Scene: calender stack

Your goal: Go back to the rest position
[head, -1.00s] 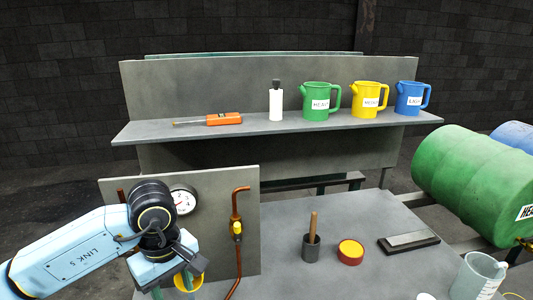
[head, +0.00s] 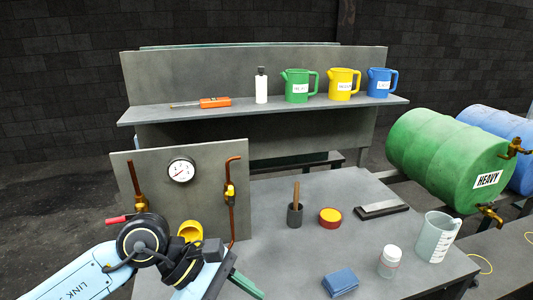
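My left gripper (head: 228,272) is at the bottom left in the head view, at the end of my light blue arm. It is over the near left part of the grey bench (head: 270,203), in front of the gauge panel (head: 208,198). A green finger part shows at its right, but its opening is turned away and I cannot tell whether it is open or shut. A yellow cup-like part (head: 190,230) shows just behind the wrist, apart from the visible finger. My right gripper is out of view.
On the bench are a dark pot with a wooden handle (head: 295,214), a red-yellow tin (head: 330,217), a stone block (head: 381,209), a clear jug (head: 436,236), a white-lidded jar (head: 390,261) and a blue cloth (head: 341,282). Drums (head: 450,150) stand right. The shelf (head: 220,112) holds jugs.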

